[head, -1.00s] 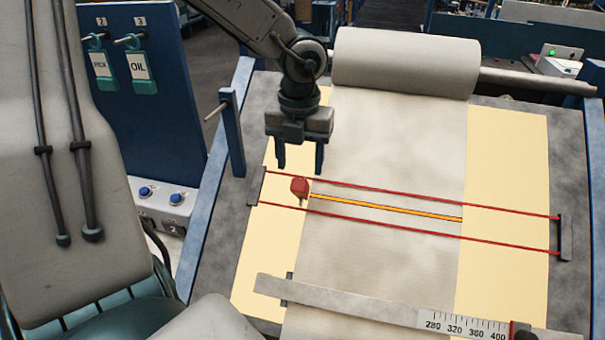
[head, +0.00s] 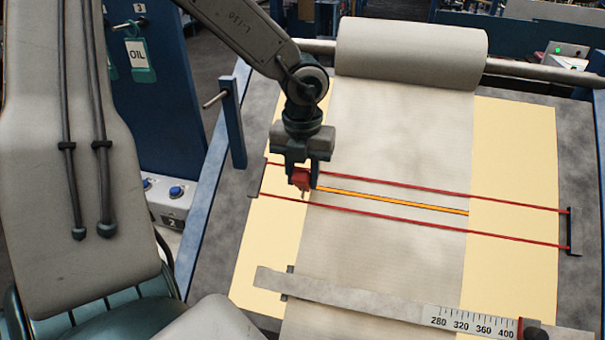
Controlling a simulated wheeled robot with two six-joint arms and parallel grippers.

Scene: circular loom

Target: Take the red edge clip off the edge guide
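The red edge clip (head: 300,178) is at the left end of the orange line (head: 400,201), which I take to be the edge guide, near the cloth's left edge. My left gripper (head: 301,182) points down over the clip, one finger on each side of it. The fingers look shut on the clip and hide part of it. I cannot tell whether the clip is still touching the guide. My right gripper is not in view.
Two red cords (head: 420,191) run across the cloth (head: 390,120) on both sides of the orange line. A ruler bar (head: 370,300) crosses in front. A cloth roll (head: 410,55) lies behind. A blue post (head: 233,122) stands left of my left gripper.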

